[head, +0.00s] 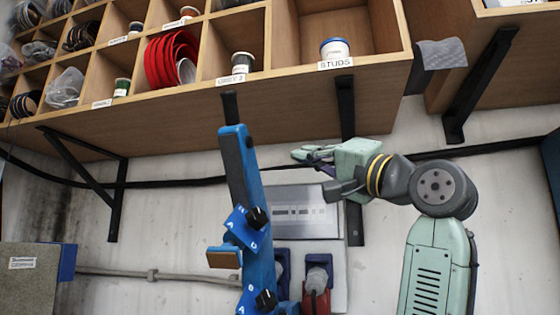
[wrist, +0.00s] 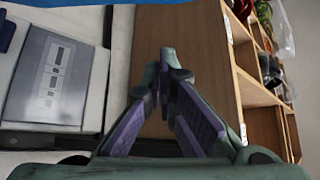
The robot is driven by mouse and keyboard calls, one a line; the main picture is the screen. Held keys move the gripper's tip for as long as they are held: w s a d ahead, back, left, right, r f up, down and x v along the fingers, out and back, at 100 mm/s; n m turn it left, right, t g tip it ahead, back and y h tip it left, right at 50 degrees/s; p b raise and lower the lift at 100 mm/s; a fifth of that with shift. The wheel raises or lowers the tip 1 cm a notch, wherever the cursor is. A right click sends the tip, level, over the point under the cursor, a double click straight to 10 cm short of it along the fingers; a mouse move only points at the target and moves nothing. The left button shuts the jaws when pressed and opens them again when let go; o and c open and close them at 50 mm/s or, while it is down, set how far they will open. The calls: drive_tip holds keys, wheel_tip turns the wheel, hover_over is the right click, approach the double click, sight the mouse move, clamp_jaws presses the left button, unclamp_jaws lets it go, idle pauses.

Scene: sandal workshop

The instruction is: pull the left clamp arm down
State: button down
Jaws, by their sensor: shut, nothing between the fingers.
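A tall blue clamp arm (head: 238,175) stands nearly upright in the middle of the head view, leaning slightly left at its top. It has black knobs and a small blue bracket with a brown pad at its lower left. I see only one such arm clearly, so I cannot tell for sure that it is the left one. A blue edge (wrist: 110,2) shows along the top of the wrist view. My gripper (head: 298,154) is to the right of the arm's upper part, pointing left, apart from it in the picture. In the wrist view its purple-padded fingers (wrist: 166,58) are shut and empty.
A wooden shelf (head: 300,85) with compartments of reels, pots and cords hangs above on black brackets (head: 346,120). A grey panel (head: 300,208) and plug sockets (head: 317,275) are on the wall behind. A grey box (head: 30,280) stands at lower left.

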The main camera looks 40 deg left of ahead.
drive_tip(key=s+a+r+p, duration=0.2)
drive_tip(key=a+p, duration=0.2)
drive_tip(key=a, duration=0.3)
drive_tip(key=shift+a, duration=0.35)
drive_tip(key=shift+f, duration=0.25)
idle(0.5)
